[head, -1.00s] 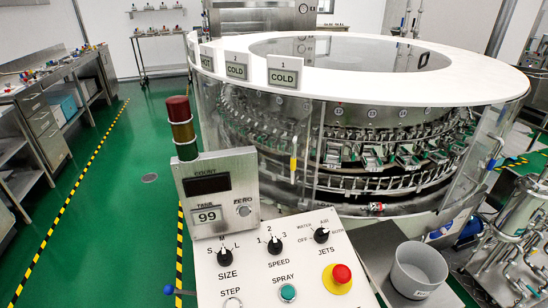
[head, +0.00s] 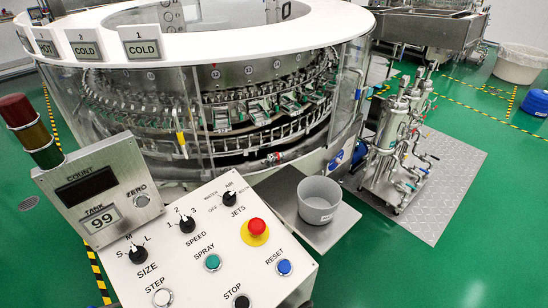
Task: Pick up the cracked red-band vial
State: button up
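No cracked red-band vial can be made out in the head view. The rotary washer (head: 225,30) stands at the back, with a white ring top and clear side panels. Inside it, rows of metal holders (head: 265,115) run around the drum; any vials there are too small to tell. A grey bucket (head: 318,200) stands on a metal shelf beside the washer, and what is inside it does not show clearly. My gripper is not in view.
The control panel (head: 205,238) with knobs and buttons fills the near foreground. A pump unit (head: 395,150) stands on a metal floor plate (head: 455,180) at right. A steel sink (head: 440,30) and white tub (head: 522,62) are behind. Green floor (head: 480,270) is free at lower right.

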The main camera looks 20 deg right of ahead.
aim_at(275, 156)
jog(key=i+l+z, duration=0.15)
jog(key=i, duration=0.25)
jog(key=i+l+z, duration=0.15)
jog(key=i, duration=0.3)
jog(key=i+l+z, duration=0.15)
jog(key=i, duration=0.3)
